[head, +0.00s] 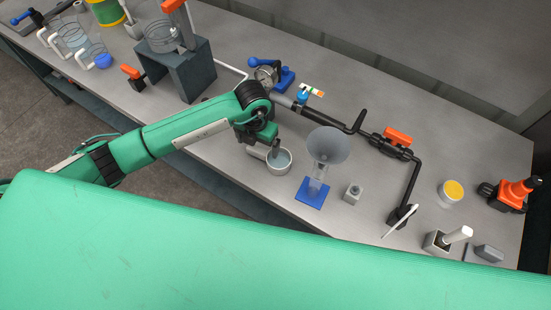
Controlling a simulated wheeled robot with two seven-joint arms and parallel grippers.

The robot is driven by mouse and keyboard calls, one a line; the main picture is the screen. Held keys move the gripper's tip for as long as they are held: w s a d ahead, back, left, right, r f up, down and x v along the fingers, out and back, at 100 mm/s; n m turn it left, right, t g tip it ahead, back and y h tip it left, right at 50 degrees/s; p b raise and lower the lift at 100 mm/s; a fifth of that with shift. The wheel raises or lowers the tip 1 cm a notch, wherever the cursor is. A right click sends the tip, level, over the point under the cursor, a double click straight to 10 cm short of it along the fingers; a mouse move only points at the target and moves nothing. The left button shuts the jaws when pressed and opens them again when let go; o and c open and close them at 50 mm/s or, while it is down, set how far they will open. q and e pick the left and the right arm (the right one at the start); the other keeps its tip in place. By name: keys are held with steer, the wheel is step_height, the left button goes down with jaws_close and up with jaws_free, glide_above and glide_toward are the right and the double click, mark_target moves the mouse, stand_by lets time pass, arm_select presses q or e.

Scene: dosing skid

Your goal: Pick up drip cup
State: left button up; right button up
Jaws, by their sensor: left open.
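The drip cup (284,167) is a small, pale grey round cup on the grey bench, in the middle of the head view. A short handle sticks out from its left side, toward the gripper. My left gripper (274,151) reaches in from the left and points down at the cup. It is open, and its fingertips overlap the cup's far rim and inside in this view. I cannot tell whether they touch it. Part of the rim and handle is hidden behind the gripper. My right gripper is not in view.
Right of the cup stands a clear funnel (327,147) on a blue base (312,193), beside a small grey block (352,194). Behind runs black piping with an orange-handled valve (397,138) and a gauge (265,75). A dark grey stand (179,71) is at the left.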

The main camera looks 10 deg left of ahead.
mark_target(259, 150)
arm_select(q)
step_height(259, 150, down, 2)
steer(key=shift+d+f+p, duration=0.1)
steer(key=shift+f+p, duration=0.15)
steer(key=shift+p, duration=0.15)
steer(key=shift+f, duration=0.5)
steer(key=c, duration=1.3)
steer(key=shift+o, duration=0.2)
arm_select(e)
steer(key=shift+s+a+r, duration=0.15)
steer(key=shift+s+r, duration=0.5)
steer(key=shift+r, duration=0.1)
arm_select(q)
steer(key=shift+r, duration=0.2)
